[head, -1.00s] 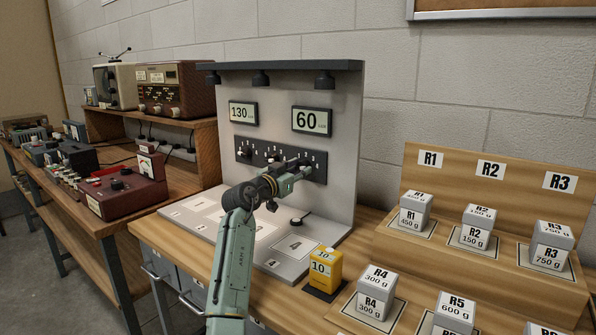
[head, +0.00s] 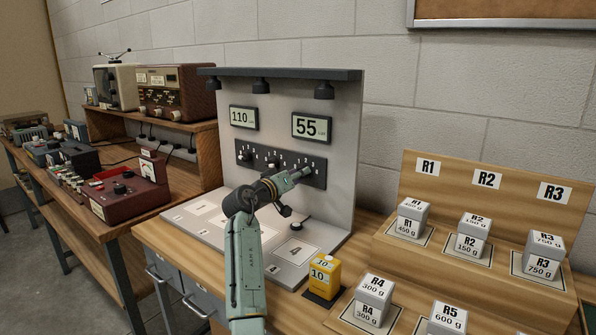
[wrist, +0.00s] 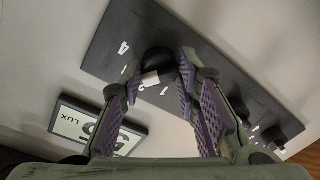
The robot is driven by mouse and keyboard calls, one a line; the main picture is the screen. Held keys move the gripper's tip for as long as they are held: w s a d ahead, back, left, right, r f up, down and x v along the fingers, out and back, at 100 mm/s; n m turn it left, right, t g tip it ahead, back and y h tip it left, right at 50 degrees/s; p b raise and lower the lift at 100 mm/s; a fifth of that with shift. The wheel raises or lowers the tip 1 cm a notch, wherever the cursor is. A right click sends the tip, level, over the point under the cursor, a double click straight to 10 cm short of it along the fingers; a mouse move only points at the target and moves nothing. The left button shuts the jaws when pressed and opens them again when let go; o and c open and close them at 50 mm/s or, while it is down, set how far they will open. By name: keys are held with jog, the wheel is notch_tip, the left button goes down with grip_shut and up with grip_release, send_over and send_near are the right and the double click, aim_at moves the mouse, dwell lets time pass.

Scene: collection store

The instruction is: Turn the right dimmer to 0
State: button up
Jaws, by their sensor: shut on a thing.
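The dark dimmer panel (head: 258,160) is on the grey upright board, with a left knob (head: 246,155) and a middle knob (head: 274,164) visible. In the wrist view the right dimmer (wrist: 158,64) is a round black knob with a white mark, between the two fingers of my gripper (wrist: 157,88). The fingers are shut on it. The right display also shows upside down in the wrist view (wrist: 90,124).
Labelled weights on a wooden stepped stand (head: 430,250) are at right. A red instrument (head: 130,192) sits on the left bench. A lamp bar (head: 285,74) juts out above the panel.

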jog(key=n+p, duration=0.1)
jog(key=n, duration=0.6)
jog(key=n+h+p, duration=0.1)
jog(key=n, duration=0.7)
jog(key=n+g+h+p, duration=0.1)
jog(key=n, duration=0.6)
jog(key=shift+w+a, duration=0.1)
jog(key=shift+a, duration=0.05)
jog(key=shift+n, duration=0.4)
jog(key=o, duration=1.2)
jog(key=v, duration=1.2)
